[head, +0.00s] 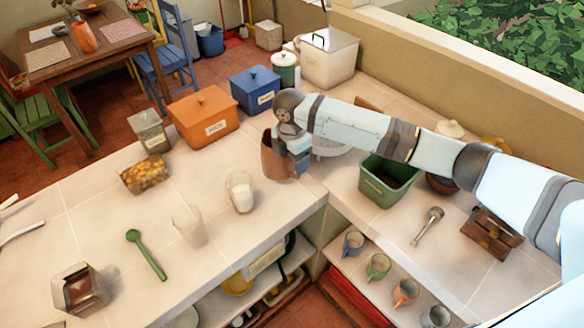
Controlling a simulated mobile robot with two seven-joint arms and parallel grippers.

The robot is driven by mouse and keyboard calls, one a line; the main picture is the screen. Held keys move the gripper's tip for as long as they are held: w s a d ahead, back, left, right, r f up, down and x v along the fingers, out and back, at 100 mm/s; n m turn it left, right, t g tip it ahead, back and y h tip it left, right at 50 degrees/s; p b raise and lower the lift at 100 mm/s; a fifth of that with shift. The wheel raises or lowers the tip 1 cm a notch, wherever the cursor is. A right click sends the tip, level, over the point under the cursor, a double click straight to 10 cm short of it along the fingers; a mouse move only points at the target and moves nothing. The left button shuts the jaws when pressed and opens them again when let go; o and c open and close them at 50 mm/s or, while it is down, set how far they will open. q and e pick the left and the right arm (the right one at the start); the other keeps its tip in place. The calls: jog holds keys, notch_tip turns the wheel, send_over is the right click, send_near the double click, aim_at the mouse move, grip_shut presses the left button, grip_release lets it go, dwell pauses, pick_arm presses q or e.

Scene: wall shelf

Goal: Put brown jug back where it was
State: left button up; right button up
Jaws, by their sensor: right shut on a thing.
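The brown jug (271,160) is upright near the inner corner of the light tiled counter. My right arm reaches in from the right, and my right gripper (295,152) is shut on the jug at its right side. The gripper hides part of the jug. I cannot tell whether the jug's base touches the counter or is slightly above it.
An orange box (203,117) and a blue box (255,90) stand behind the jug. A glass with white contents (240,191) is at front left. A green bin (386,183) is to the right. Several mugs sit on a lower shelf. Counter left of the jug has free room.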

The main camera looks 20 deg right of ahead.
jog(key=shift+f, duration=2.2)
jog(key=shift+f, duration=0.1)
jog(key=o, duration=1.4)
jog(key=r, duration=0.8)
jog(key=r+b, duration=0.1)
jog(key=r, duration=0.3)
jog(key=shift+w+a+r, duration=0.1)
jog(key=shift+w, duration=0.15)
